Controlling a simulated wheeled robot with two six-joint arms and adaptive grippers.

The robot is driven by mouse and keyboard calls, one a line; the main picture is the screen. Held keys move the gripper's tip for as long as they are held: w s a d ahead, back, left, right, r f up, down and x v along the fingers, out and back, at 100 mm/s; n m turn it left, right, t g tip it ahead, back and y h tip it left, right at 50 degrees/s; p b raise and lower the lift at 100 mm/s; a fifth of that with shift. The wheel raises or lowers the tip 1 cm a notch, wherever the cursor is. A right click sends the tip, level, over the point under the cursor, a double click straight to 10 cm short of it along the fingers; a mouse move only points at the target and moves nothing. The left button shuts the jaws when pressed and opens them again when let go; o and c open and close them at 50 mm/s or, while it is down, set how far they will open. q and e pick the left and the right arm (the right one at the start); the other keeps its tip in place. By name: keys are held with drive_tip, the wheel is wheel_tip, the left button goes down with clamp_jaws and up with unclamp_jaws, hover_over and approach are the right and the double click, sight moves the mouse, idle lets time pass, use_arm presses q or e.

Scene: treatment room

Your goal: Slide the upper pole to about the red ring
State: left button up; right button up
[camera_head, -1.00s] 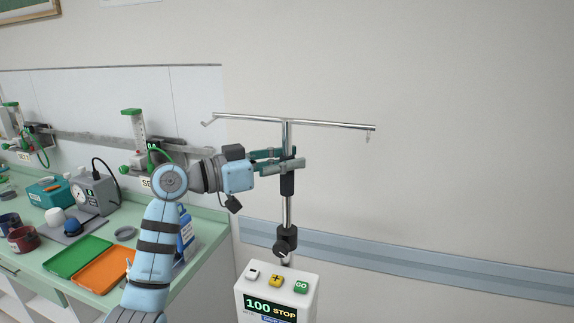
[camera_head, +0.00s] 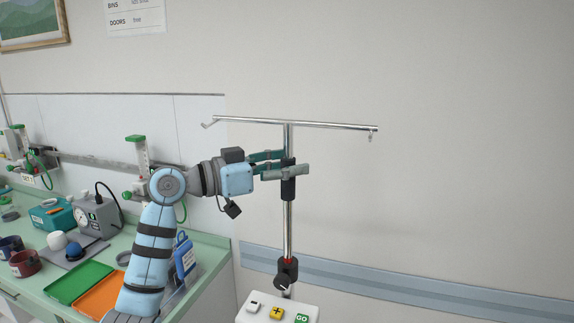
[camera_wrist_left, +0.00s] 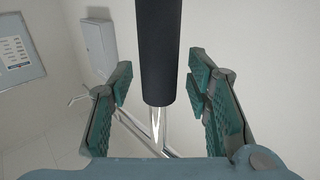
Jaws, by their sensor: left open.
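The upper pole (camera_head: 288,222) is a shiny vertical tube with a crossbar and hooks (camera_head: 330,125) on top and a black sleeve (camera_head: 288,186) below it. The red ring (camera_head: 288,261) shows just above the black clamp (camera_head: 287,272), which has a knob on its front. In the left wrist view, the black sleeve (camera_wrist_left: 156,55) stands between the open fingers, with a gap on both sides. My right gripper is not in view.
Below the clamp is a white pump (camera_head: 257,318) with buttons. At left, a green counter (camera_head: 35,290) holds a green tray (camera_head: 78,270), an orange tray (camera_head: 105,295) and a grey gauge box (camera_head: 97,217). A blue wall rail (camera_head: 420,287) runs behind; the space right of the pole is clear.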

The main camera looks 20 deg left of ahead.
use_arm(q)
drive_tip(key=v, duration=1.1)
drive_tip(key=shift+s+a, duration=0.25)
drive_tip(key=shift+s, duration=0.05)
